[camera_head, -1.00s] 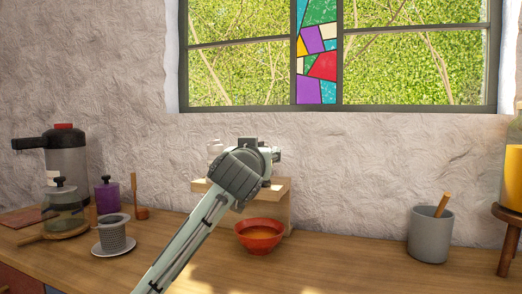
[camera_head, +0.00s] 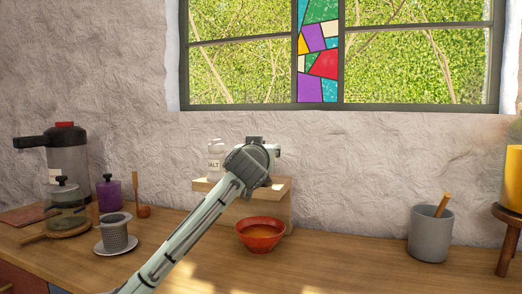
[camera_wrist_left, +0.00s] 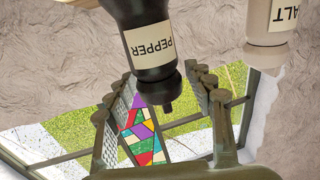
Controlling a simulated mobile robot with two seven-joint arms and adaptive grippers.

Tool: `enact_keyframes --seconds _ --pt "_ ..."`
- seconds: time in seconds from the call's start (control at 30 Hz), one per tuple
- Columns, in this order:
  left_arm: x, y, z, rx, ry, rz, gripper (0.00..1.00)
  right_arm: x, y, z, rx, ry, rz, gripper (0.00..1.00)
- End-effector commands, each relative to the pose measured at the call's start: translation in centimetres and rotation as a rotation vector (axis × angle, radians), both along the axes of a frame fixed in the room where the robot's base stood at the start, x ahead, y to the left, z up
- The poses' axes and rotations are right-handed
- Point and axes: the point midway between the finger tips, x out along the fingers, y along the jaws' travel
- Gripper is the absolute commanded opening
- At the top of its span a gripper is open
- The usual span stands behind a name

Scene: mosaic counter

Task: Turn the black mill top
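The black mill (camera_wrist_left: 150,45) shows upside down in the left wrist view, its label reading PEPPER. Its black top (camera_wrist_left: 160,90) and small end knob lie between the fingers of my left gripper (camera_wrist_left: 163,78). The fingers are apart, one on each side of the top; I see no clear contact. In the head view, my left arm comes from the lower left up to the small wooden shelf (camera_head: 285,188), and its wrist hides the black mill. My right gripper is in neither view.
A white salt mill (camera_head: 214,164) stands on the shelf, left of my wrist; it also shows in the wrist view (camera_wrist_left: 268,25). A red bowl (camera_head: 260,236) sits below. A grey cup (camera_head: 430,236) stands to the right, with clear counter between.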

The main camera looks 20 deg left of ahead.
Motion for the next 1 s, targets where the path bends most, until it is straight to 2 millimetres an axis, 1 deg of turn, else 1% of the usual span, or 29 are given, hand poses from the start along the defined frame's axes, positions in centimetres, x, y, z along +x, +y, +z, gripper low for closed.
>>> enact_keyframes --seconds 0.03,0.3,0.33,0.53,0.67,0.87,1.0 --pt "-0.01 0.01 -0.01 0.000 0.000 0.000 0.43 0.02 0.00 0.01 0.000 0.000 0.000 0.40" --pt "-0.02 0.01 -0.02 0.001 0.000 0.000 0.10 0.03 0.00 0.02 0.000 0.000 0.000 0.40" --pt "-0.02 0.01 -0.02 0.001 0.000 0.000 0.08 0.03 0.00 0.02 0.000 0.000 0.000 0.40" --pt "-0.03 0.04 -0.05 0.001 0.000 -0.014 0.08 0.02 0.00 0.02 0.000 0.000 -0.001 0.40" --pt "-0.03 0.06 -0.10 0.000 0.001 -0.054 0.08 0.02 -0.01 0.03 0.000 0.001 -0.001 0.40" --pt "-0.02 0.18 -0.13 0.000 0.002 -0.175 0.08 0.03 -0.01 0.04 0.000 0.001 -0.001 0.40" --pt "-0.02 0.30 -0.03 -0.001 0.000 -0.294 0.08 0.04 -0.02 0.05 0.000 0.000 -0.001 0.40"
